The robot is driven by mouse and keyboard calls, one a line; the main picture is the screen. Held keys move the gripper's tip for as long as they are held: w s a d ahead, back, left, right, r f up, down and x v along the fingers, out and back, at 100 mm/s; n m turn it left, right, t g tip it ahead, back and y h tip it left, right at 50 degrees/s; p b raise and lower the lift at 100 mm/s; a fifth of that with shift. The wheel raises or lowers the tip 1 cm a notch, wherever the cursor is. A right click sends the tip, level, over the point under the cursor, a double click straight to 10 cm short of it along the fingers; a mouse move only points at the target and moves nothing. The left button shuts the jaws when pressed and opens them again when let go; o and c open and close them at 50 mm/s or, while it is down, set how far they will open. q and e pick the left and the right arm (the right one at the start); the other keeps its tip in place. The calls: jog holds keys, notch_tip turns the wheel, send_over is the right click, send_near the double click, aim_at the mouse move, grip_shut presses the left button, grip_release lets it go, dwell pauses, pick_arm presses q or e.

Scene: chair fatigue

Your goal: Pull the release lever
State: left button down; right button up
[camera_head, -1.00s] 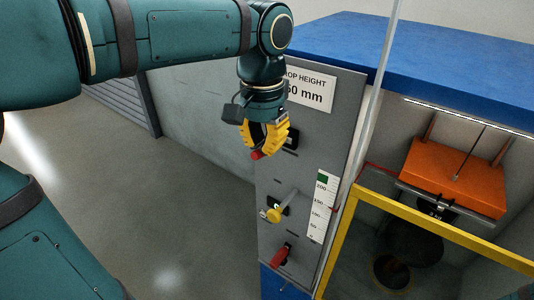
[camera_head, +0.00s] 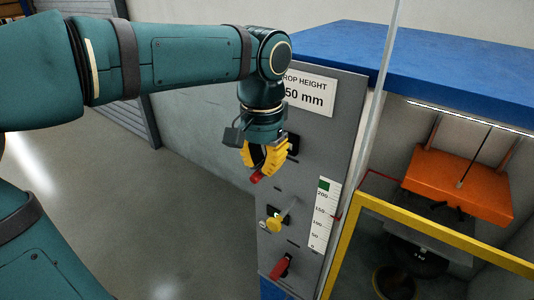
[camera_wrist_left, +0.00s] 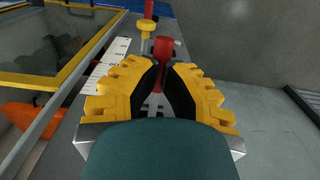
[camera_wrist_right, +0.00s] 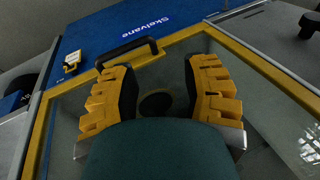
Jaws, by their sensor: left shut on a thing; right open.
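A grey control panel (camera_head: 325,140) has several controls in a column below a "50 mm" drop height sign (camera_head: 303,93). My left gripper (camera_head: 260,168) is shut on the top lever, which has a red grip (camera_head: 256,177). In the left wrist view the red grip (camera_wrist_left: 162,48) sticks out past the fingertips (camera_wrist_left: 160,75), its shaft between them. Below it on the panel are a yellow knob (camera_head: 274,224) and a lower red handle (camera_head: 280,266). My right gripper (camera_wrist_right: 160,85) is open and empty.
Beside the panel is a blue-topped cabinet (camera_head: 430,65) with a yellow-framed clear door (camera_head: 440,235). Inside are an orange block (camera_head: 460,183) and a dark round seat (camera_head: 392,281). The right wrist view shows a black door handle (camera_wrist_right: 127,52). The floor left of the panel is clear.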

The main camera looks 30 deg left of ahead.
aim_at(257, 172)
pick_arm(q)
jog(key=r+p, duration=0.2)
jog(key=shift+s+r, duration=0.3)
jog(key=shift+r, duration=0.1)
jog(key=r+p, duration=0.2)
jog(key=r, duration=0.1)
jog(key=s+r+p, duration=0.1)
jog(key=r+p, duration=0.1)
jog(key=p, duration=0.1)
jog(key=shift+s+r, duration=0.2)
jog(key=shift+r, duration=0.2)
jog(key=shift+f, duration=0.1)
